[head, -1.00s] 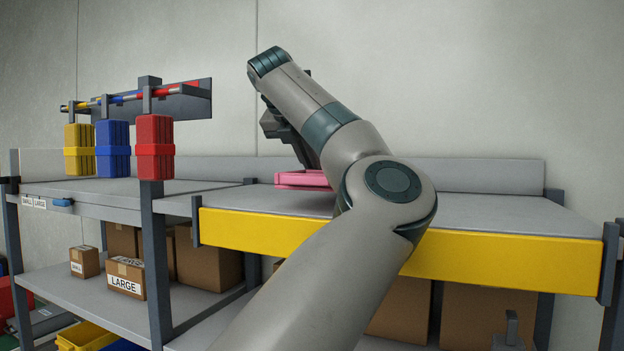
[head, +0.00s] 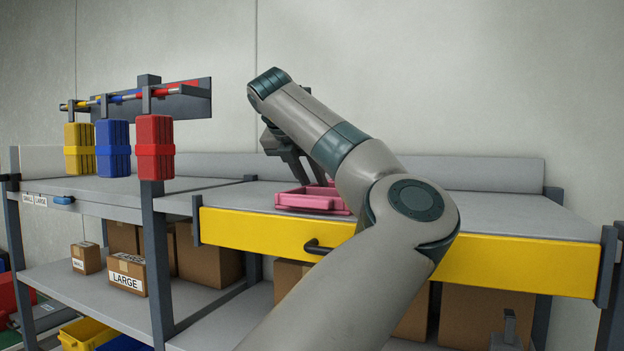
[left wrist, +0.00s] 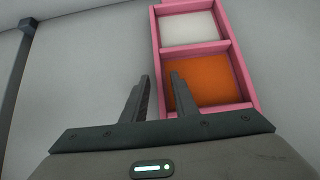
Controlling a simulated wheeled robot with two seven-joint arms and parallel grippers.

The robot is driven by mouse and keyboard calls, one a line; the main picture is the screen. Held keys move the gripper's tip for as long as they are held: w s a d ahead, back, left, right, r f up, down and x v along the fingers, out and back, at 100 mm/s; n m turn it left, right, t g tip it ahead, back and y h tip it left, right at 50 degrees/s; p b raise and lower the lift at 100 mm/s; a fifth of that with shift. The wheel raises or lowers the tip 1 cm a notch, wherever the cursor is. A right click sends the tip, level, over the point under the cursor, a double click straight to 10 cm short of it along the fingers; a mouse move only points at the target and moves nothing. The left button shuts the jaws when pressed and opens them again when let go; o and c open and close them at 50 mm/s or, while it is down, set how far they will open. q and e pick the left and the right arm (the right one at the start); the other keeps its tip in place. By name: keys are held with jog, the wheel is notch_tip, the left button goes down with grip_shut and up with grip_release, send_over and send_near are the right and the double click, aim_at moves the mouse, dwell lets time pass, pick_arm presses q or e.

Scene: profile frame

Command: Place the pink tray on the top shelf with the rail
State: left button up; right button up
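The pink tray (head: 312,199) sits on the grey top shelf (head: 490,207), near the shelf's yellow front rail (head: 500,262). In the left wrist view the tray (left wrist: 237,75) shows a white and an orange compartment. My left gripper (head: 306,176) is at the tray from above. In the left wrist view its two fingers (left wrist: 160,88) are spread, one on each side of the tray's left wall, with gaps to it. My forearm hides the right part of the tray in the head view.
A bench (head: 120,188) at the left carries a rack (head: 180,100) with hanging yellow, blue and red blocks. Cardboard boxes (head: 128,276) stand on the lower shelf. A low grey back wall (head: 480,174) runs behind the top shelf. The shelf's right part is bare.

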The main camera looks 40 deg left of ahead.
pick_arm(q)
jog(key=shift+r, duration=0.2)
jog(key=shift+s+r+b, duration=0.1)
jog(key=shift+s+b, duration=0.1)
jog(key=shift+b, duration=0.1)
jog(key=b+v, duration=0.4)
jog(key=v, duration=0.6)
jog(key=shift+s+r, duration=0.1)
jog(key=shift+s, duration=0.05)
jog(key=shift+s+d+r, duration=0.1)
jog(key=shift+s+r, duration=0.3)
jog(key=shift+r, duration=0.05)
jog(key=shift+f, duration=0.1)
